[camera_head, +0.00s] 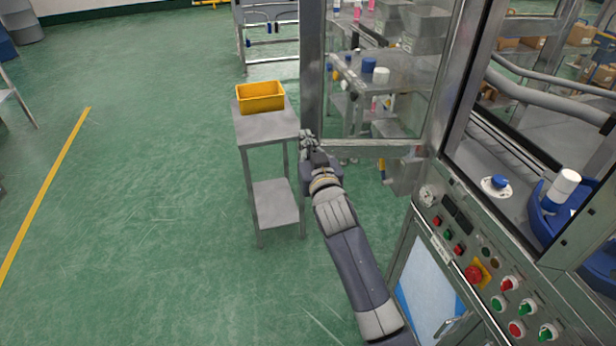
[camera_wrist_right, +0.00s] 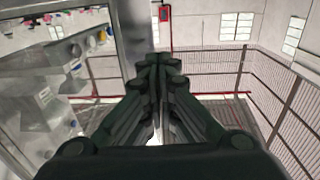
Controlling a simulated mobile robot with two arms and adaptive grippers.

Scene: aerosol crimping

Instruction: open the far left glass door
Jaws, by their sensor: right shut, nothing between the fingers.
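The far left glass door (camera_head: 385,75) has a metal frame and stands swung out to the left from the machine, open at an angle. Its outer metal upright (camera_head: 312,60) shows at the left of the pane. My right gripper (camera_head: 308,138) is at the lower outer corner of this frame. Its fingers are shut and empty; whether they touch the frame cannot be told. In the right wrist view the shut fingers (camera_wrist_right: 162,62) point ahead, with the door's upright (camera_wrist_right: 128,35) just left of them. My left gripper is not in view.
A metal side table (camera_head: 268,128) with a yellow bin (camera_head: 260,96) stands just left of the door. The control panel (camera_head: 490,270) with several buttons is right of my arm. Shelves with containers show through the glass. The green floor at left is clear.

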